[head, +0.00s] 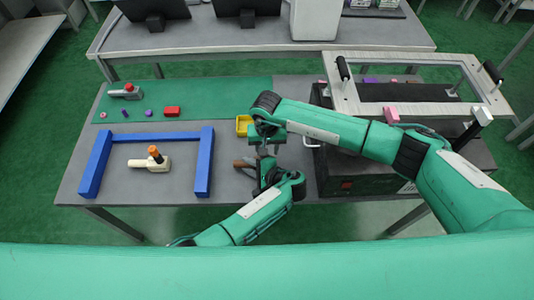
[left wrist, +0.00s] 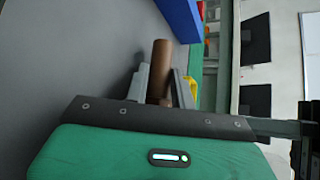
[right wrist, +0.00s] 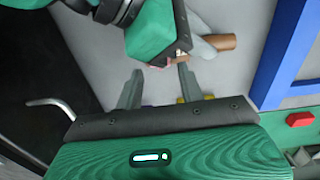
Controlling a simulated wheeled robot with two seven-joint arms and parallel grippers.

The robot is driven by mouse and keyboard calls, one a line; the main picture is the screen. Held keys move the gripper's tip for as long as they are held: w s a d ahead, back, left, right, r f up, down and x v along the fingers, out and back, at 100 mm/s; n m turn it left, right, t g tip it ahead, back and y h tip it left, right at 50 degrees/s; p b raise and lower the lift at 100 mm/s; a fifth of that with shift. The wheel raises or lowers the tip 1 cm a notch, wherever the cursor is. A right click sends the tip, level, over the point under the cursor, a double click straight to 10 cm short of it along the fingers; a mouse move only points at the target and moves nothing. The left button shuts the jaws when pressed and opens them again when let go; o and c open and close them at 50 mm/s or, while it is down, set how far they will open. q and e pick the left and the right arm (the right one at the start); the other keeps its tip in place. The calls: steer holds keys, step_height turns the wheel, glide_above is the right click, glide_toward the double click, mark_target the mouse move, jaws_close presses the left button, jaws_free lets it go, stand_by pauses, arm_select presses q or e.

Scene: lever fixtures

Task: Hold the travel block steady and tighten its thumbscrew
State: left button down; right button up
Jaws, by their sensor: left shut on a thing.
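A brown, rounded block (left wrist: 160,70) stands between the fingers of my left gripper (left wrist: 168,88), which is shut on it. Its brown end also shows in the right wrist view (right wrist: 222,41) and in the head view (head: 243,163), low over the table. I take it as the travel block, but cannot be sure. My right gripper (right wrist: 158,75) is open, its fingers apart and pointing toward the left gripper's front. A small pinkish bit (right wrist: 178,61) shows there near the right fingertips; I cannot tell whether it is the thumbscrew. My arms hide much of this area in the head view.
A blue frame (head: 207,160) surrounds a cream fixture with an orange-topped knob (head: 152,160). A yellow bin (head: 243,124) sits close behind the grippers. A dark cabinet (head: 340,186) with a metal handle stands right. A green mat (head: 200,90) holds a red block (head: 172,112) and small parts.

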steer(key=shift+f, duration=1.85)
steer(key=c, duration=0.7)
steer(key=m, duration=0.4)
steer(key=shift+d+m, duration=0.1)
steer(key=shift+m, duration=0.2)
